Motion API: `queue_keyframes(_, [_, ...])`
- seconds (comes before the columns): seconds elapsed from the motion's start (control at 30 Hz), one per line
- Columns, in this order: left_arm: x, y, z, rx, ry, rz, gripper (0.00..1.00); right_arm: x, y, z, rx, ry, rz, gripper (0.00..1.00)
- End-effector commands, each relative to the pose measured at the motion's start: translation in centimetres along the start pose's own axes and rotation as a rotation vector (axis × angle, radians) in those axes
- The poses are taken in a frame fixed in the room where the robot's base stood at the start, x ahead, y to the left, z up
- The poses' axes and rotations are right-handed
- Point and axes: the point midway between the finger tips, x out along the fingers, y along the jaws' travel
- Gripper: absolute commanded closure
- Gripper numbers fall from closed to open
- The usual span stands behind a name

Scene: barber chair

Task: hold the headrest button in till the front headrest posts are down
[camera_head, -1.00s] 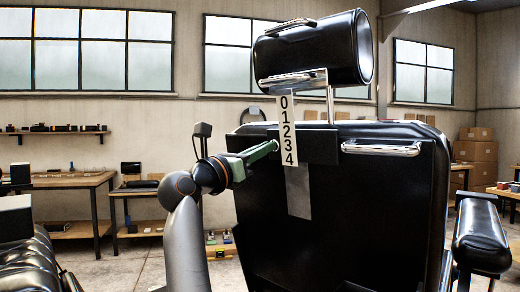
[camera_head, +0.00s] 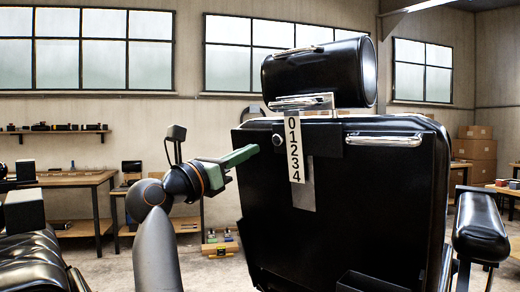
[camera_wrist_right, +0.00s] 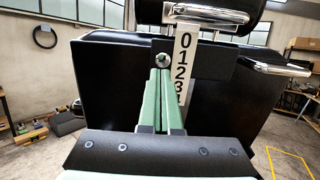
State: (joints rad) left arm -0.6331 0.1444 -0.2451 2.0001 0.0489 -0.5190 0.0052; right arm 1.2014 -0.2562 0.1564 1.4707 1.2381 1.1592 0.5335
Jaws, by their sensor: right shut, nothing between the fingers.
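The black headrest roll (camera_head: 318,76) sits low above the chair back (camera_head: 370,210), with its chrome bracket (camera_head: 303,103) close to the back's top edge. The front posts barely show and are mostly hidden. A number strip, 0 to 4 (camera_head: 294,150), hangs from the bracket over the back. The round headrest button (camera_head: 277,139) is on the back panel, left of the strip; it also shows in the right wrist view (camera_wrist_right: 162,60). My right gripper (camera_head: 256,149), with green fingers, is shut and empty; its tips are apart from the button, to its left. My left gripper is not in view.
A chrome bar (camera_head: 384,140) crosses the upper right of the chair back. An armrest (camera_head: 480,228) stands at the right. Workbenches (camera_head: 75,182) and boxes (camera_head: 475,150) are farther off. Free floor lies left of the chair.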

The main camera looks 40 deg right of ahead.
Motion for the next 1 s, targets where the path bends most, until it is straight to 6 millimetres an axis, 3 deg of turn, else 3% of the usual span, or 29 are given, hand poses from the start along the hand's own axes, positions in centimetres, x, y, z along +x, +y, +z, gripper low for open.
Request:
queue_keyframes(0.1, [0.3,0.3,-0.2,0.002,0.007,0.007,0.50,-2.9,0.1,-0.2,-0.001,0.001,0.003,1.00])
queue_keyframes(0.33, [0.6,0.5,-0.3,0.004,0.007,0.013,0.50,-6.1,0.1,-0.1,-0.002,0.001,0.001,1.00])
queue_keyframes(1.0, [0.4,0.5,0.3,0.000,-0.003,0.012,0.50,-6.8,0.1,0.0,-0.002,0.000,0.001,1.00])
